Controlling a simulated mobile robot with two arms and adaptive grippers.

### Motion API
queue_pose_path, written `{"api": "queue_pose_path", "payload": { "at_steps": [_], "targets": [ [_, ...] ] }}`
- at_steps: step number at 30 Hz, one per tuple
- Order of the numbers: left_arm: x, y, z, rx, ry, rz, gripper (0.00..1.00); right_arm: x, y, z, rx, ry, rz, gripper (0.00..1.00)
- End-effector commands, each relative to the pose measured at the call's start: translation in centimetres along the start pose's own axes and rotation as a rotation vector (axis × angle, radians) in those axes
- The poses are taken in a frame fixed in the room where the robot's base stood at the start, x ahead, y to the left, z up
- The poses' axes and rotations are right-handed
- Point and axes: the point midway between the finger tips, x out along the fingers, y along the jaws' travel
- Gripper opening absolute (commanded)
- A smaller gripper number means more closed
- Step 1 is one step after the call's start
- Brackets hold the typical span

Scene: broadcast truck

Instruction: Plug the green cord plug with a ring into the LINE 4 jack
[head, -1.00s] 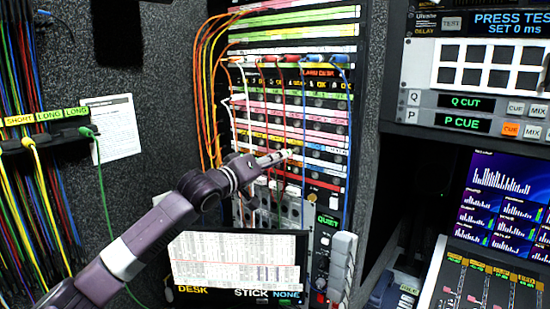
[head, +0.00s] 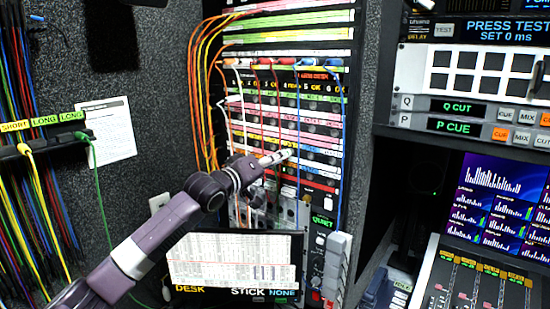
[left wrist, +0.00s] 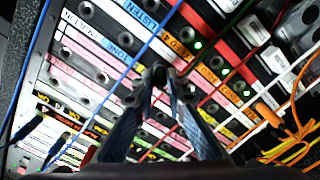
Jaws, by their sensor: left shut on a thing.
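My left gripper (head: 288,154) is in front of the jack panel (head: 332,190), at its middle rows. In the left wrist view its fingers (left wrist: 160,78) are closed together on a small dark thing, which I take to be the green cord plug; its ring cannot be made out. A thin green cord (left wrist: 236,20) runs from the upper right toward the fingertips. Whether the plug touches a jack cannot be told. My right gripper is not in view.
Blue, red, white and orange cords (left wrist: 285,140) cross the panel near the gripper. A green plug (head: 88,136) sits in the cord holder (head: 55,142) at left.

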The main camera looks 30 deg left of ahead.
Motion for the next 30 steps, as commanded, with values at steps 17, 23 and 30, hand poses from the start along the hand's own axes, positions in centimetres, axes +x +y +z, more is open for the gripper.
{"api": "queue_pose_path", "payload": {
  "at_steps": [17,23,30],
  "targets": [
    [0.1,0.0,0.0,0.001,-0.001,0.0,0.33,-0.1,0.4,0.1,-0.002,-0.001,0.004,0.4],
    [-1.0,-0.1,0.1,0.001,-0.001,-0.002,0.33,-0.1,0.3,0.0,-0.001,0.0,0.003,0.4],
    [-4.4,-0.2,0.2,0.001,-0.003,-0.002,0.33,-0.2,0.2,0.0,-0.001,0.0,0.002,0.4]
  ]
}}
